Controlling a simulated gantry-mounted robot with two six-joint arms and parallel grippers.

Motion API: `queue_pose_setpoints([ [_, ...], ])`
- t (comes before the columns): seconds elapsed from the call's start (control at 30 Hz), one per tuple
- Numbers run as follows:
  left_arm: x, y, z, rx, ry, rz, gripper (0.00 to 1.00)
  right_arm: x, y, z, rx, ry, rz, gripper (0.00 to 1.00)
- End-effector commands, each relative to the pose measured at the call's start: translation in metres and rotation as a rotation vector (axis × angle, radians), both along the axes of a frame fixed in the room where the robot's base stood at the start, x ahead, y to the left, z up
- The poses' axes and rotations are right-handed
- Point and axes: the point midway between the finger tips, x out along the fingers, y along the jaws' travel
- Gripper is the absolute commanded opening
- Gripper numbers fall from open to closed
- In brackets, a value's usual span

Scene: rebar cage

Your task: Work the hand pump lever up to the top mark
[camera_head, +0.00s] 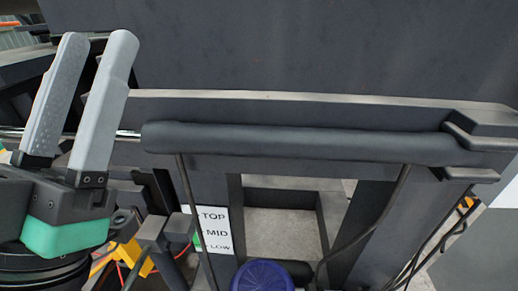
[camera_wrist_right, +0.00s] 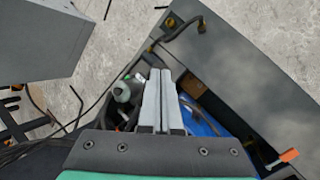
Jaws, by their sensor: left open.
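A white label plate (camera_head: 214,231) reads TOP, MID and LOW from top to bottom in the head view. A bit of green shows at its left edge. A grey block (camera_head: 152,231) sits left of the label; I cannot tell whether it belongs to the pump lever. I cannot clearly make out the lever. My left gripper (camera_head: 96,42) is open, its two light grey fingers pointing up, left of and above the label. My right gripper (camera_wrist_right: 161,75) shows only in the right wrist view, its fingers side by side and shut, with nothing visible held between them.
A dark cylinder (camera_head: 300,143) with a chrome rod (camera_head: 128,137) runs across the head view; the rod passes behind my left fingers. Black hoses (camera_head: 398,193) hang below it. A round blue object (camera_head: 262,276) is at the bottom. Grey beams (camera_wrist_right: 250,70) flank the right gripper.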

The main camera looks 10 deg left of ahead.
Motion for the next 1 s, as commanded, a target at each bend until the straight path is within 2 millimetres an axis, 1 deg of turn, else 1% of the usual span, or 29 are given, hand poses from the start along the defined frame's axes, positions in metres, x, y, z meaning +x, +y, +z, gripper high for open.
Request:
queue_pose_setpoints([
  [0.3, 0.0, 0.0, -0.001, 0.0, 0.0, 0.0, 0.53, -0.001, 0.0, -0.001, 0.0, 0.0, 0.0, 0.0],
  [0.57, 0.0, 0.0, -0.009, 0.0, 0.0, 0.0, 0.53, -0.007, -0.001, -0.013, 0.001, 0.001, 0.0, 0.0],
  [0.87, 0.0, 0.0, -0.008, 0.0, 0.0, 0.0, 0.53, -0.008, -0.001, -0.013, 0.0, 0.0, 0.0, 0.0],
  [1.0, 0.0, 0.0, -0.011, 0.0, 0.0, 0.0, 0.53, -0.01, -0.002, -0.017, 0.0, 0.0, 0.0, 0.0],
])
